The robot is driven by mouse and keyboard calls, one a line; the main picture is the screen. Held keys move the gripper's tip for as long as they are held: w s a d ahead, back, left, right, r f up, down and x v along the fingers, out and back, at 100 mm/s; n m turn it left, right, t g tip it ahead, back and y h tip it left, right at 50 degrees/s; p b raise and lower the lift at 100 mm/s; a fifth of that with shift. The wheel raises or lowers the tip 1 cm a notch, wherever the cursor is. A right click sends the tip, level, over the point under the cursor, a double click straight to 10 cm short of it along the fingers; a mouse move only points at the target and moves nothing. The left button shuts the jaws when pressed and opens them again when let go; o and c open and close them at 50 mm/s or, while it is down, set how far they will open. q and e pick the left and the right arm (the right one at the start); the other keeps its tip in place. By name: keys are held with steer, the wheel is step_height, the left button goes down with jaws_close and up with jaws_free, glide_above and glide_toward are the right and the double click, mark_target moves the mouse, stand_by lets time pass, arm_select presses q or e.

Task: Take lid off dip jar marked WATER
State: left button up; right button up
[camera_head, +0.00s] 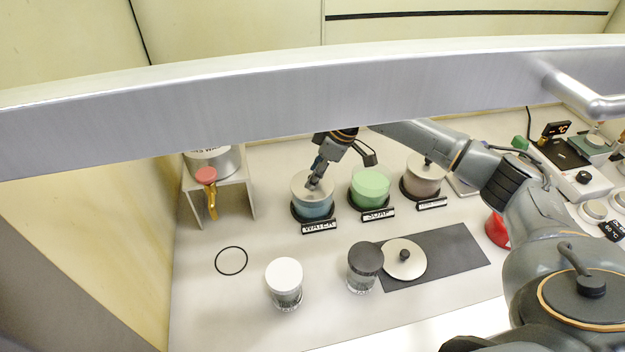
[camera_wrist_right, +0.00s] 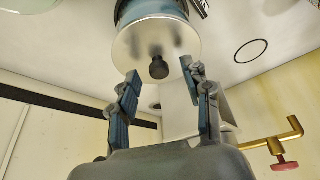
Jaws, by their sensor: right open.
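The dip jar marked WATER (camera_head: 312,208) is blue and stands at the back of the bench, its label (camera_head: 319,227) in front. Its round metal lid (camera_head: 300,183) sits on top; in the right wrist view the lid (camera_wrist_right: 130,45) shows its underlying blue jar behind and a dark knob (camera_wrist_right: 159,68). My right gripper (camera_head: 314,183) reaches over this lid from behind. In the wrist view its two fingers (camera_wrist_right: 160,76) are apart, one to each side of the knob, with gaps visible. My left gripper is in neither view.
The green SOAP jar (camera_head: 370,188) stands uncovered to the right, then a lidded jar (camera_head: 424,176). A loose lid (camera_head: 404,259) lies on the dark mat (camera_head: 450,250). Two capped glass jars (camera_head: 285,290) (camera_head: 363,270) stand in front. A silver bar (camera_head: 300,95) crosses the view.

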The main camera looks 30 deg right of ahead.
steer(key=shift+w+a+f, duration=0.15)
steer(key=shift+f, duration=0.3)
jaws_close()
steer(key=shift+r, duration=0.1)
steer(key=shift+r+b, duration=0.4)
steer(key=shift+r, duration=0.05)
steer(key=shift+s+r+b, duration=0.2)
steer(key=shift+r+b, duration=0.4)
steer(key=shift+r, duration=0.6)
steer(key=s+r+b, duration=0.3)
steer(key=s+r, duration=0.6)
steer(key=s, duration=0.4)
steer(key=shift+s+a+r+b, duration=0.15)
steer(key=shift+s+r+b, duration=0.1)
steer(key=shift+s+b, duration=0.15)
